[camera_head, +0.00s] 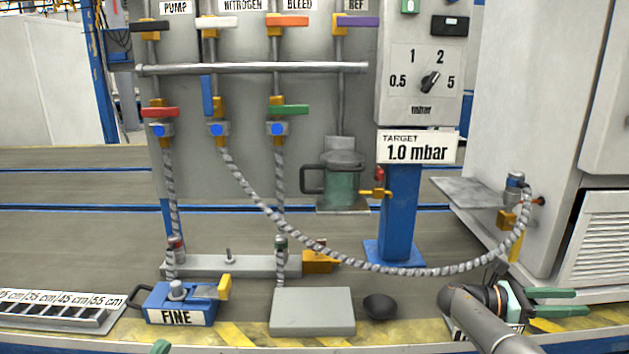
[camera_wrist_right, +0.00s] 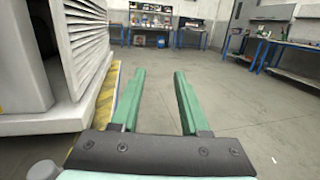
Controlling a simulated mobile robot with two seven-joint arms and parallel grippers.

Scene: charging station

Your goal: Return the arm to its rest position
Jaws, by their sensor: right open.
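My right gripper (camera_head: 585,302) is at the lower right of the head view, its two green fingers pointing right, apart and empty. In the right wrist view the fingers (camera_wrist_right: 160,78) stand parallel with a wide gap and nothing between them. Beyond them is open floor. My right forearm comes in from the bottom edge of the head view. A small green tip at the bottom edge, left of centre, looks like a finger of my left gripper (camera_head: 160,347); the rest of it is out of frame.
A louvred grey cabinet (camera_head: 610,235) stands close behind the right gripper. A braided hose (camera_head: 385,268) runs to its side fitting (camera_head: 515,188). A blue FINE box (camera_head: 182,303), a grey block (camera_head: 312,312) and a black knob (camera_head: 380,306) stand along the front edge. Workbenches (camera_wrist_right: 290,45) are far off.

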